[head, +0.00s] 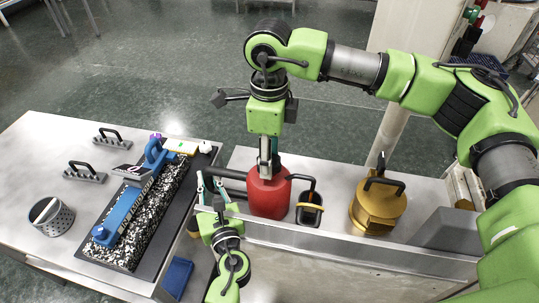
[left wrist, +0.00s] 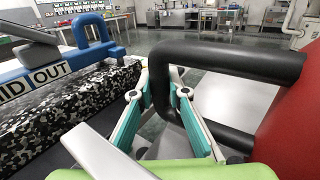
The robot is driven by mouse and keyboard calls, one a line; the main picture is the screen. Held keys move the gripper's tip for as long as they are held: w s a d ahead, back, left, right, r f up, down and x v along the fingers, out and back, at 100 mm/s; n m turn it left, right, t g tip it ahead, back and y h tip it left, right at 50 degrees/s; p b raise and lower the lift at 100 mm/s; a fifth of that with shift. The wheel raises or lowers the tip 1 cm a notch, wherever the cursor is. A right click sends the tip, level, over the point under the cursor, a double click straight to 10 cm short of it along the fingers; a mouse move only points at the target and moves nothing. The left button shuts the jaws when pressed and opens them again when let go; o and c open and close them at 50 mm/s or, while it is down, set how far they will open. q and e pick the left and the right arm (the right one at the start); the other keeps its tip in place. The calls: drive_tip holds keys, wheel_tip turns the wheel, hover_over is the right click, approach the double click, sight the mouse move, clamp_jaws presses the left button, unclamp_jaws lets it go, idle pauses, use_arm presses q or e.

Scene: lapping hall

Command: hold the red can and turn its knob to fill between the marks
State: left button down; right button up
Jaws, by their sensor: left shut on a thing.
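The red can (head: 268,194) stands upright on the grey bench. Its black handle sticks out to the left and also shows in the left wrist view (left wrist: 235,60). My left gripper (head: 214,188) is shut on the handle's upright part, with its teal fingers on both sides in the left wrist view (left wrist: 168,110). My right gripper (head: 268,160) points down at the top of the can, where the knob is hidden; its grip is unclear. A dark spout runs right from the can to a small black cup (head: 309,215) with an orange band. I cannot make out fill marks.
A gold can (head: 378,208) with a black handle stands to the right. At left, a speckled block (head: 150,215) bears a blue tool (head: 125,212). A perforated metal cup (head: 50,217) and black-handled blocks (head: 84,173) sit on the left table. A low metal wall fronts the can.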

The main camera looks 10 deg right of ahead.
drive_tip(key=shift+m, duration=1.6)
drive_tip(key=shift+w, duration=0.1)
drive_tip(key=o, duration=1.1)
wheel_tip(320, 180, up, 12)
drive_tip(key=shift+r, duration=0.1)
